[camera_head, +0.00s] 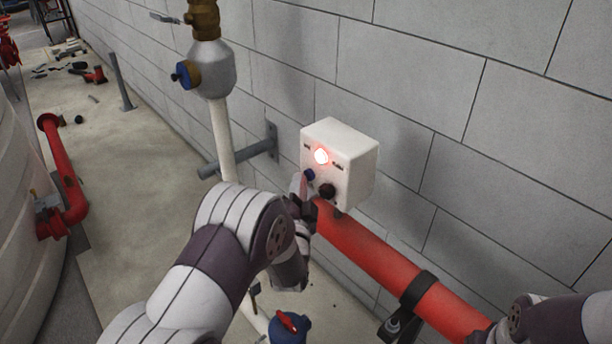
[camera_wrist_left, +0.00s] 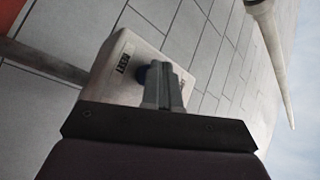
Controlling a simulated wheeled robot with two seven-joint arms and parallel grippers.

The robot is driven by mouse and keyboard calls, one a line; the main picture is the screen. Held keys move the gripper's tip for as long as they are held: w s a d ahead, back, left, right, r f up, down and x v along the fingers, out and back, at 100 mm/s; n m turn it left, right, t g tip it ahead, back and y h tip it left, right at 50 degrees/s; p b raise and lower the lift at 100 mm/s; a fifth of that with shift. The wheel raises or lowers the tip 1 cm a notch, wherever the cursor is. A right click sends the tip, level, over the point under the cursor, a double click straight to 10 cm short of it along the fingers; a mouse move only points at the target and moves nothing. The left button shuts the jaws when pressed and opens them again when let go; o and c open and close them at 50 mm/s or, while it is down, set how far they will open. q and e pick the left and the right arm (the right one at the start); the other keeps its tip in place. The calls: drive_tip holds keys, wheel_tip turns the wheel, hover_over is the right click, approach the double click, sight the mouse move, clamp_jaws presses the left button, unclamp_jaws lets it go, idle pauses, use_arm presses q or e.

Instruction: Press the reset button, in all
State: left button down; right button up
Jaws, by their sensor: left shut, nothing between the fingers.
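A white control box (camera_head: 352,160) is fixed by the grey block wall, with a glowing red light (camera_head: 321,156), a blue button (camera_head: 309,175) and a black knob (camera_head: 327,190) on its front. My left gripper (camera_head: 301,186) is shut and empty, with its fingertips at the blue button. In the left wrist view the shut fingers (camera_wrist_left: 162,72) point at the box (camera_wrist_left: 124,58) and partly cover the blue button (camera_wrist_left: 142,74). I cannot tell whether the tips touch it or whether it is pushed in. My right gripper is out of view; only part of the right arm shows.
A red pipe (camera_head: 385,265) runs below the box with a black clamp (camera_head: 417,291). A white vertical pipe (camera_head: 222,135) with a valve (camera_head: 208,72) stands left of the box. A large white tank (camera_head: 25,200) is at far left. Open floor (camera_head: 135,180) lies between.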

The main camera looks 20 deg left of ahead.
use_arm(q)
drive_tip(key=shift+w+d, duration=0.1)
drive_tip(key=shift+w, duration=0.05)
idle(0.4)
drive_tip(key=shift+s+a, duration=0.45)
drive_tip(key=shift+s, duration=0.35)
drive_tip(key=shift+s+a+p, duration=0.15)
drive_tip(key=shift+s+a, duration=0.25)
drive_tip(key=shift+s, duration=0.3)
drive_tip(key=shift+s+a+p, duration=0.15)
drive_tip(key=shift+s+a, duration=0.3)
drive_tip(key=shift+s, duration=0.3)
drive_tip(key=shift+s+a+p, duration=0.15)
drive_tip(key=shift+s+a, duration=0.25)
drive_tip(key=shift+s, duration=0.3)
